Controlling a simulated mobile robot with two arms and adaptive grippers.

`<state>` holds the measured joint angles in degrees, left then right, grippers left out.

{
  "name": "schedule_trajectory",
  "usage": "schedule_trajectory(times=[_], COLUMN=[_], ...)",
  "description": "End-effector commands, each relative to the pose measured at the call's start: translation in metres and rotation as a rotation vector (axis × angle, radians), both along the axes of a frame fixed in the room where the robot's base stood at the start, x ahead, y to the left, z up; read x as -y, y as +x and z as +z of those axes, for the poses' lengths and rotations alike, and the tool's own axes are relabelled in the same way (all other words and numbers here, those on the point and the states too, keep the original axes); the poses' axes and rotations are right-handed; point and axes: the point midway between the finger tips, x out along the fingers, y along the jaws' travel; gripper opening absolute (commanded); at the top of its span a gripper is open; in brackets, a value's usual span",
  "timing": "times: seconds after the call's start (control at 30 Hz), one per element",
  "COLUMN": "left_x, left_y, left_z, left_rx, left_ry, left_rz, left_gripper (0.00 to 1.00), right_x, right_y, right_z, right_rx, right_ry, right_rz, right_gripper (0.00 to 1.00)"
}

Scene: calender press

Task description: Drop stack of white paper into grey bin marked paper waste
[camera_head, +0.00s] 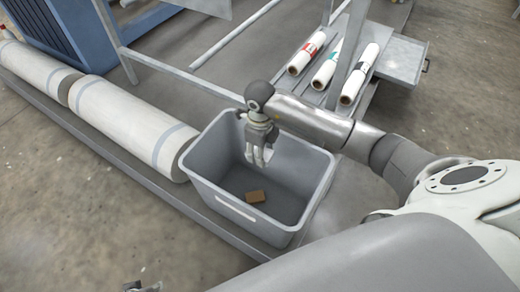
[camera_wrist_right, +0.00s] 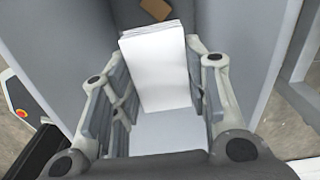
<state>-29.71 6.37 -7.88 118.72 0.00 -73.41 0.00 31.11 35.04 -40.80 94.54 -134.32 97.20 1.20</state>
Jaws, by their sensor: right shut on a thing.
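The grey bin (camera_head: 215,180) stands open on a grey platform, with a pale label strip on its front wall. My right gripper (camera_head: 260,158) points down into the bin's opening, above its floor. In the right wrist view my right gripper (camera_wrist_right: 158,100) is shut on the stack of white paper (camera_wrist_right: 158,62), which sits between its fingers. In the head view the stack is mostly hidden by the fingers. A small part of my left gripper (camera_head: 142,287) shows at the bottom edge, too cut off to tell its state.
A small brown piece (camera_head: 255,196) lies on the bin's floor; it also shows in the right wrist view (camera_wrist_right: 156,9). Large white rolls (camera_head: 125,120) lie left of the bin. Several small rolls (camera_head: 325,68) lie on a rack behind, near a metal frame post (camera_head: 347,55).

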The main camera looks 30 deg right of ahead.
Motion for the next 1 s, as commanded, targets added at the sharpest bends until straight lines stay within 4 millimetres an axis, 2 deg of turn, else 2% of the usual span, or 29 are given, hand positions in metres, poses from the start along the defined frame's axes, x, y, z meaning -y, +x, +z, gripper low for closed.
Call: schedule_trajectory(times=[0.17, 0.43, 0.47, 0.63, 1.0], left_x=[-0.0003, -0.0003, -0.0003, -0.0002, -0.0004], left_y=[0.0003, 0.0002, 0.0002, 0.0004, -0.0006], left_z=[0.0072, 0.0081, 0.008, 0.0081, 0.0073], left_rx=[0.004, 0.004, 0.004, 0.005, 0.002], left_ry=[0.0, 0.0, 0.0, 0.0, 0.001], left_rz=[0.001, 0.001, 0.001, 0.001, 0.0], left_gripper=[0.4, 0.4, 0.4, 0.4, 0.4], right_x=[0.0001, 0.0002, 0.0002, 0.0001, 0.0003], right_y=[0.0001, 0.0, 0.0, 0.0, 0.0003], right_z=[-0.0027, -0.0026, -0.0026, -0.0026, 0.0005], right_rx=[0.0, 0.0, 0.0, 0.0, 0.001], right_ry=[0.0, 0.0, 0.0, 0.0, 0.0], right_rz=[0.0, -0.001, -0.001, -0.001, 0.0], right_gripper=[0.26, 0.26, 0.46, 0.67, 0.67])
